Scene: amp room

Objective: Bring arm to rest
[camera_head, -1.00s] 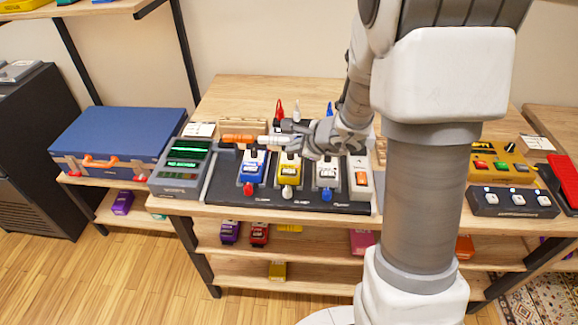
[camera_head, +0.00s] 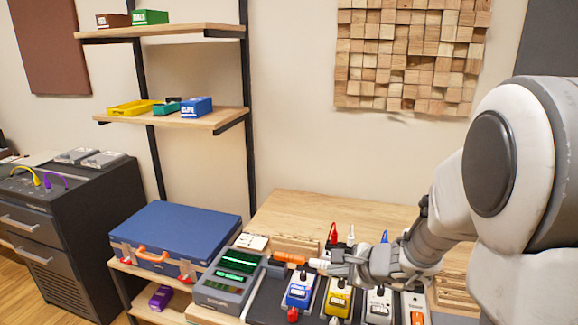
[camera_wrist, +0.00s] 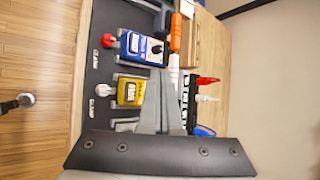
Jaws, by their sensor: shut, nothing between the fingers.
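My gripper (camera_head: 334,268) is shut and empty, low over the dark pedalboard (camera_head: 262,308) on the wooden bench. Its fingers (camera_wrist: 165,80) also show in the wrist view, pointing toward a plug with an orange part (camera_head: 290,258) and a white part (camera_head: 318,264). The fingertips look very close to the white part; I cannot tell whether they touch. My arm reaches in from the right, bent, and covers part of the bench.
A blue pedal (camera_head: 300,290), a yellow pedal (camera_head: 338,298) and a white pedal (camera_head: 378,305) stand below the gripper. Red, white and blue plugs stand upright behind. A green-lit unit (camera_head: 232,280) and a blue case (camera_head: 185,236) lie left. The bench's back (camera_head: 330,215) is clear.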

